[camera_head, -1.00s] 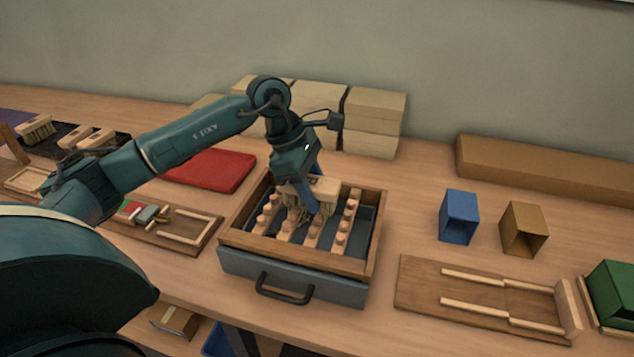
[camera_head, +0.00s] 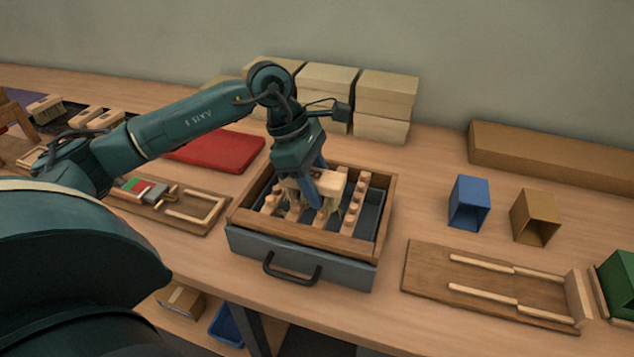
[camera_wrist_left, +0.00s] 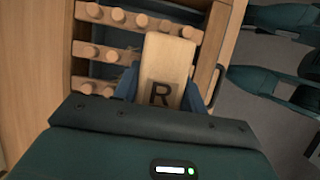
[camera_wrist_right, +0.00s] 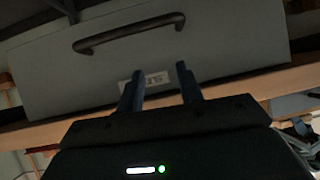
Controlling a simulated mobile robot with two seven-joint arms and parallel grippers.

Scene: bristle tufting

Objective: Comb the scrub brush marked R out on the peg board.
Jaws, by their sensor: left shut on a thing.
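The scrub brush marked R (camera_wrist_left: 170,62) is a pale wooden block with light bristles. My left gripper (camera_head: 317,193) is shut on it, with blue fingers on either side of the block. In the left wrist view, my left gripper (camera_wrist_left: 166,90) grips it around the R mark. The peg board (camera_head: 353,208) has rows of wooden pegs inside a wood-rimmed box. The brush is over its middle rows, bristles down. I cannot tell whether the bristles touch the pegs. My right gripper (camera_wrist_right: 159,70) is open and empty in front of a grey drawer front.
The grey drawer front has a black handle (camera_head: 292,270). A red mat (camera_head: 215,150) and pale boxes (camera_head: 357,95) lie behind. A blue bin (camera_head: 469,203), a brown bin (camera_head: 535,218) and a wooden fixture (camera_head: 480,285) stand right. Other brushes (camera_head: 85,116) lie far left.

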